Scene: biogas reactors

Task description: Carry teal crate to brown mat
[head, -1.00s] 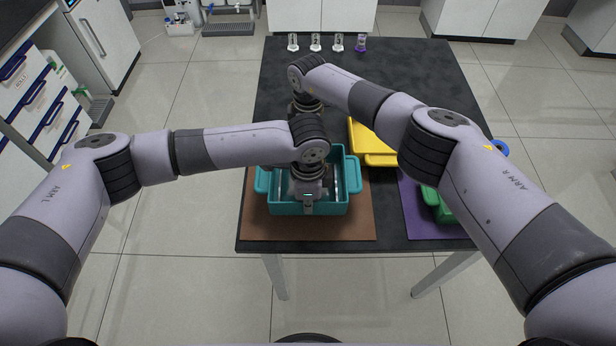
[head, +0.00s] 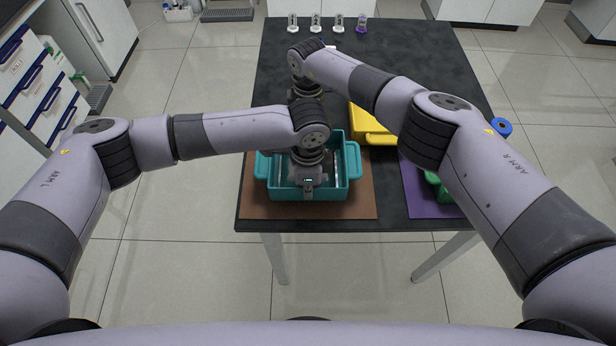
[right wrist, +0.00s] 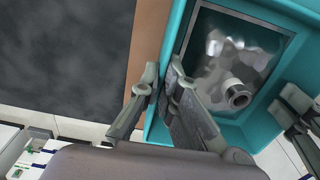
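The teal crate (head: 277,190) is over the brown mat (head: 352,208), upright and within its left and right edges. Whether its base touches the mat is hidden. The crate also shows in the right wrist view (right wrist: 174,42), with a shiny metallic part (right wrist: 232,75) inside. My left gripper (head: 308,191) is shut on the crate's near wall. My right gripper (right wrist: 163,76) has one finger inside and one outside the opposite wall and looks shut on it. In the head view it is hidden behind my left wrist.
A yellow crate (head: 371,124) stands behind to the right, partly behind my right arm. A green crate (head: 438,187) is on a purple mat (head: 419,202) at right.

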